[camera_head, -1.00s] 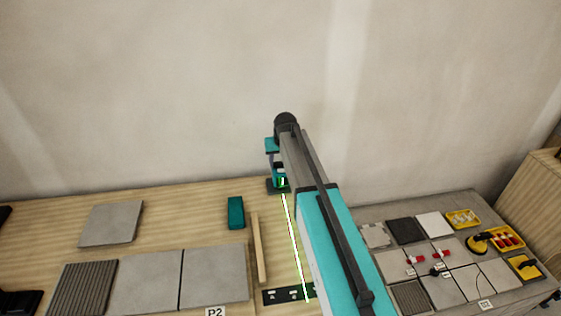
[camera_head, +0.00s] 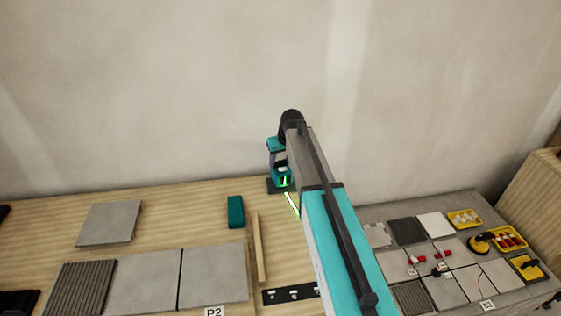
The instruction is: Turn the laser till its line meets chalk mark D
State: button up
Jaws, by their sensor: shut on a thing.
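The laser (camera_head: 284,181) is a small teal device on a dark base near the wall, with a bright green glow on its front. My gripper (camera_head: 279,163) is at its top and shut on it. A green laser line (camera_head: 291,203) runs from it down and to the right, then passes out of sight behind my arm. A black strip (camera_head: 275,297) with white marks lies at the front of the table; my arm hides its right end. The letters are too small to read, so I cannot tell which is D or where the line meets the strip.
A thin wooden batten (camera_head: 258,250) and a teal block (camera_head: 236,212) lie left of the line. Grey tiles (camera_head: 213,273) lie further left. A right-hand table holds more tiles (camera_head: 406,230), yellow trays (camera_head: 464,219) and a suction cup tool (camera_head: 480,243).

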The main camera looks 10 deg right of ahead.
jog(key=o, duration=1)
jog(key=shift+o, duration=0.2)
jog(key=shift+r, duration=0.15)
jog(key=b+v, duration=0.3)
jog(key=v, duration=1)
jog(key=shift+s+r, duration=0.15)
jog(key=shift+r, duration=0.1)
